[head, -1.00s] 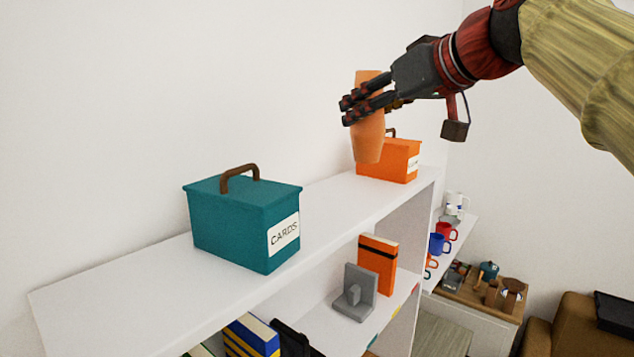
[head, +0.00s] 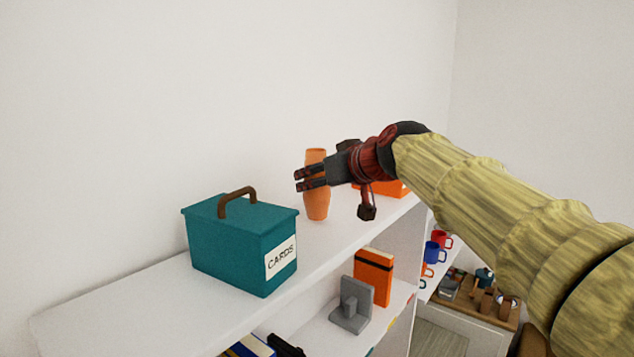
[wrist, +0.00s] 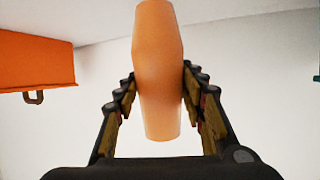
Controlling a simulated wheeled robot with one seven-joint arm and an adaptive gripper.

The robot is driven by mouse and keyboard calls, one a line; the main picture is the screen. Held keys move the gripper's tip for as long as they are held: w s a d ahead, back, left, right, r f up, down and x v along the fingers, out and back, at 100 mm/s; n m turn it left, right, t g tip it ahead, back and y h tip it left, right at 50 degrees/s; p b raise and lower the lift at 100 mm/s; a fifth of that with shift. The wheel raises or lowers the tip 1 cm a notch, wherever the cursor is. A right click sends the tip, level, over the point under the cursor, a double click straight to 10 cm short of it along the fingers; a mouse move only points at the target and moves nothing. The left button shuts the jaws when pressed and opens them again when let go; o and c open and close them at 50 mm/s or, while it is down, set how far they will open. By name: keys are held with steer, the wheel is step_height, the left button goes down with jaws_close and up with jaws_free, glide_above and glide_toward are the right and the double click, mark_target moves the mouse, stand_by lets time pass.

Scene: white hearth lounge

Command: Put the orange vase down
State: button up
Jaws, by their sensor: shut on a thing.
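The orange vase (head: 317,204) is upright at the top shelf (head: 112,300), between the teal CARDS box and the orange box. Its base shows close to the shelf's top surface; I cannot tell whether it touches. My gripper (head: 311,179) reaches in from the right and is shut on the vase around its middle. In the wrist view the vase (wrist: 158,75) stands between the two fingers (wrist: 160,100), which press on both its sides. The fingers hide part of the vase in the head view.
The teal CARDS box (head: 232,242) stands left of the vase. The orange box (head: 395,188) is to the right, partly behind my arm; it also shows in the wrist view (wrist: 35,65). An orange book (head: 374,277) and grey bookend (head: 350,308) are on the lower shelf. Bare shelf lies around the vase.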

steer(key=shift+f, duration=0.6)
steer(key=shift+f, duration=0.15)
steer(key=o, duration=1.3)
steer(key=shift+s+d+r, duration=0.1)
steer(key=shift+r, duration=0.15)
steer(key=b+v, duration=0.3)
steer(key=v, duration=0.8)
steer(key=shift+s+d, duration=0.25)
steer(key=shift+s, duration=0.1)
